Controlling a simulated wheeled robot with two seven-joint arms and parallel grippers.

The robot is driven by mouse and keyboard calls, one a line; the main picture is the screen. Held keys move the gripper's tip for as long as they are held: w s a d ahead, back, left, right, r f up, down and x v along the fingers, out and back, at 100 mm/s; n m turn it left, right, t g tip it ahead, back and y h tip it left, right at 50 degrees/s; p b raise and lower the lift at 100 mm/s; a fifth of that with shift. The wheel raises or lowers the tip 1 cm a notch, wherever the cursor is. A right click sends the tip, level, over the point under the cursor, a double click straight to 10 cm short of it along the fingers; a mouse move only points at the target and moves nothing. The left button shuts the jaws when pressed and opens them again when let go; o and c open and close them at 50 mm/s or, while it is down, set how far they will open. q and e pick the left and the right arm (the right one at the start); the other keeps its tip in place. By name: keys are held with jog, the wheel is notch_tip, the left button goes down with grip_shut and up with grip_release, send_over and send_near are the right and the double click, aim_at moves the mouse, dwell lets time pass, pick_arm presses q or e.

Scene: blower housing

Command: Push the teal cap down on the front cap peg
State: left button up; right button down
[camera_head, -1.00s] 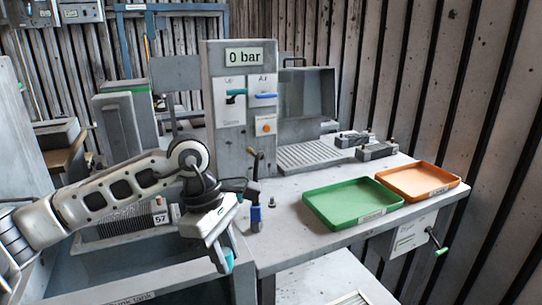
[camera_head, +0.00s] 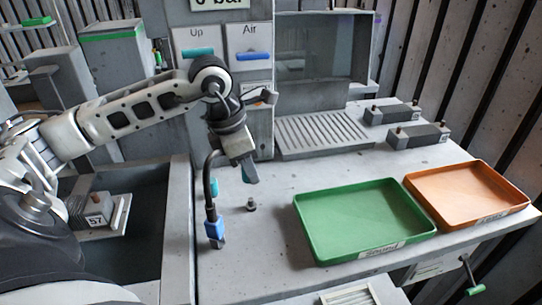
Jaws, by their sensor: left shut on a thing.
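My left gripper (camera_head: 246,176) points down over the bench, just above and slightly left of a short dark peg (camera_head: 251,205) standing on the bench top. It is shut, with a small teal piece, apparently the teal cap (camera_head: 246,174), at its fingertips; the fingers largely hide it. The teal piece looks apart from the peg. Another teal patch shows behind the black hose (camera_head: 208,180), and I cannot tell what it belongs to. The hose's blue end fitting (camera_head: 213,229) stands on the bench left of the peg. My right gripper is out of view.
A green tray (camera_head: 300,222) and an orange tray (camera_head: 520,205) lie to the right. Two grey blocks with brown pegs (camera_head: 418,135) stand behind them. A control panel (camera_head: 222,75) rises at the back. A sunken tank with a block marked 57 (camera_head: 97,212) is at left.

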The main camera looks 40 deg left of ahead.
pick_arm(q)
jog(key=shift+f, duration=0.4)
jog(key=shift+s+f+b, duration=0.2)
jog(key=shift+f+b, duration=1)
jog(key=shift+f, duration=0.45)
jog(key=shift+w, duration=0.1)
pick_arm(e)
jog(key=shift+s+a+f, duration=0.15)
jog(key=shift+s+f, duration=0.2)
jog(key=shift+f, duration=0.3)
pick_arm(q)
jog(key=shift+b, duration=0.35)
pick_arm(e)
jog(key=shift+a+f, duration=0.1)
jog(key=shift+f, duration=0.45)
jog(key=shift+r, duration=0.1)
pick_arm(q)
jog(key=shift+f, duration=0.25)
jog(key=shift+f+b, duration=0.55)
jog(key=shift+b, duration=0.2)
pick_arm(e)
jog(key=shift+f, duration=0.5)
